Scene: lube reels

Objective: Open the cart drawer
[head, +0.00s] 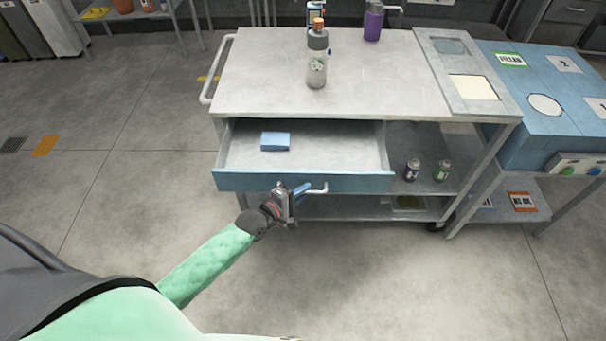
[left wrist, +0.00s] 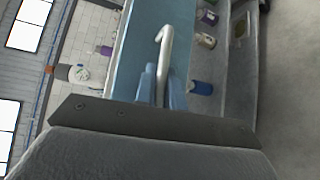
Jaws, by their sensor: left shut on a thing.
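The cart drawer (head: 345,182) has a blue front and is pulled out from the metal cart (head: 270,70), with its inside showing. A small blue block (head: 275,141) lies in it. The drawer's white bar handle (head: 318,190) is on the front face. My left gripper (head: 296,193) is at the left part of this handle. In the left wrist view its blue fingers (left wrist: 162,88) are shut around the handle (left wrist: 164,48), in front of the drawer front (left wrist: 138,45). My right gripper does not show.
A grey bottle (head: 317,58) and a purple bottle (head: 373,22) stand on the cart top. Two small bottles (head: 412,170) stand on the shelf right of the drawer. A blue table (head: 545,75) adjoins the cart's right side. The floor in front is clear.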

